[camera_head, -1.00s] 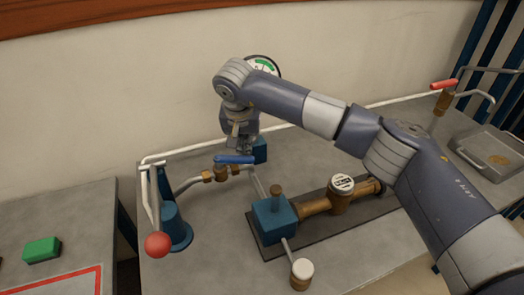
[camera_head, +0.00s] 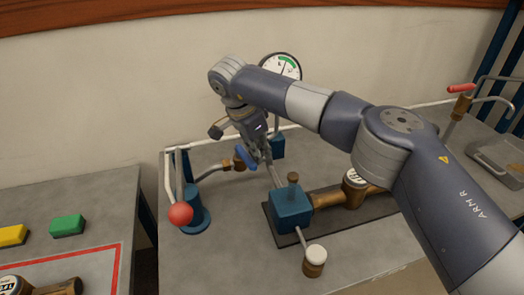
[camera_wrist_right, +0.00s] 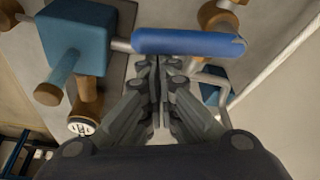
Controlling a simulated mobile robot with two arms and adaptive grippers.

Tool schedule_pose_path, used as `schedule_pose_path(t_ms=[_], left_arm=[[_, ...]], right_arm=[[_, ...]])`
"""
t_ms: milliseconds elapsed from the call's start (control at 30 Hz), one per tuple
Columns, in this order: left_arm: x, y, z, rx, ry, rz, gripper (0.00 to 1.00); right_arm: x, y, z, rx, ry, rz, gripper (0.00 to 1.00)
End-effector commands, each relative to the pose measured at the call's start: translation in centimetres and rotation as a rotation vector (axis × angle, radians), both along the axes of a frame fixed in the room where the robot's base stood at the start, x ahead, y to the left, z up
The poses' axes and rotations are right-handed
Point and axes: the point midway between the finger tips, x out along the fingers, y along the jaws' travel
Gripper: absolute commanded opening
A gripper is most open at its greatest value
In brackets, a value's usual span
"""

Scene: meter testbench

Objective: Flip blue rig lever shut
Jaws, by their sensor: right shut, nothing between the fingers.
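In the right wrist view the blue lever (camera_wrist_right: 188,43) lies crosswise just beyond the fingertips of my right gripper (camera_wrist_right: 155,62). The fingers are shut with nothing between them, close beside the lever; I cannot tell whether they touch it. My left gripper is not in view.
A blue block (camera_head: 291,210) holds a brass meter (camera_head: 355,182) on a dark plate. A red ball handle (camera_head: 180,214) stands at left, a pressure gauge (camera_head: 282,67) behind. A white-capped fitting (camera_head: 315,258) is in front. A side table with green block (camera_head: 67,225) is at left.

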Motion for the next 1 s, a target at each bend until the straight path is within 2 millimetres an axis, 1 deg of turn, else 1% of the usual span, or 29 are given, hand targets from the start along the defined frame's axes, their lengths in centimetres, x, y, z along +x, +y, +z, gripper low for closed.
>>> schedule_pose_path(t_ms=[500, 1000], left_arm=[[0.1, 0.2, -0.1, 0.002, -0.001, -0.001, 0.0], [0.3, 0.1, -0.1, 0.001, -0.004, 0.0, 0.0]], right_arm=[[-1.0, 1.1, 0.0, 0.001, 0.002, 0.005, 0.0], [-1.1, 1.4, -0.1, 0.004, 0.005, 0.009, 0.0]])
